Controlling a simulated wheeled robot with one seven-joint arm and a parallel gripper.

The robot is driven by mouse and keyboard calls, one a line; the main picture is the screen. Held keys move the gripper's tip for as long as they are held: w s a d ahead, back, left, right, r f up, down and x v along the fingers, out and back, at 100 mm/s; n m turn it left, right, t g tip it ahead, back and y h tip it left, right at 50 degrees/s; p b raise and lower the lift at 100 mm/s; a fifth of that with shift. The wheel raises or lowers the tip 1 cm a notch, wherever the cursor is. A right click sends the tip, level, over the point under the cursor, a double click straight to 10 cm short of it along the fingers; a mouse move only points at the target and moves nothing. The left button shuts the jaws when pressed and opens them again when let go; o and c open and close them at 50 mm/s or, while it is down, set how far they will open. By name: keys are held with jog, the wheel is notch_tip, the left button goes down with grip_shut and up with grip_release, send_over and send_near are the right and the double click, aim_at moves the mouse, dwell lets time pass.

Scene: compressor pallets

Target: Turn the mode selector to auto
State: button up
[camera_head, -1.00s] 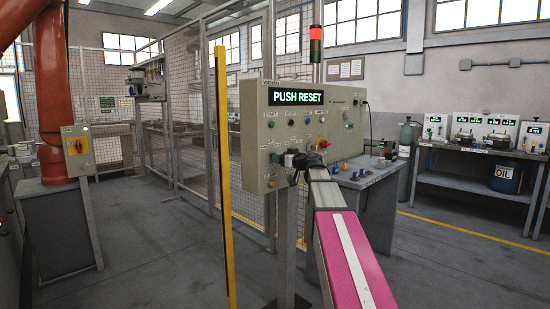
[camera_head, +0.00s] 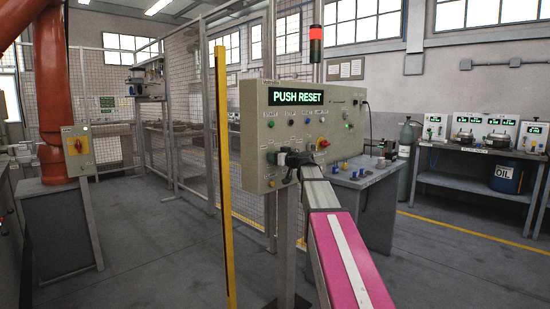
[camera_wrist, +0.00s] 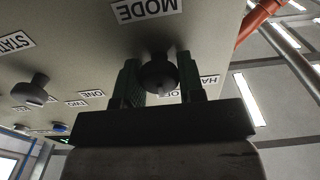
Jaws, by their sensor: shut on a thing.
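The mode selector (camera_wrist: 158,73) is a dark round knob on the beige control panel (camera_head: 258,112). In the wrist view it sits between the two green fingers of my gripper (camera_wrist: 158,82), which is shut on it. The picture there is upside down, with the MODE label (camera_wrist: 147,9) above the knob and a partly covered label starting "HA" (camera_wrist: 209,81) beside the right finger. Other position labels are covered, and I cannot tell where the knob points. In the head view my gripper (camera_head: 284,160) is at the panel's lower middle and hides the selector.
A second dark knob (camera_wrist: 31,90) stands by the STATION label in the wrist view. The panel display (camera_head: 296,98) reads PUSH RESET. A yellow post (camera_head: 222,180) stands left of the panel.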

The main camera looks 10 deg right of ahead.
jog(key=m, duration=0.8)
jog(key=shift+d+m, duration=0.1)
jog(key=shift+m, duration=0.2)
dwell(0.5)
jog(key=o, duration=0.9)
jog(key=v, duration=1)
jog(key=shift+s+d, duration=0.25)
jog(key=shift+s, duration=0.05)
jog(key=shift+f, duration=0.15)
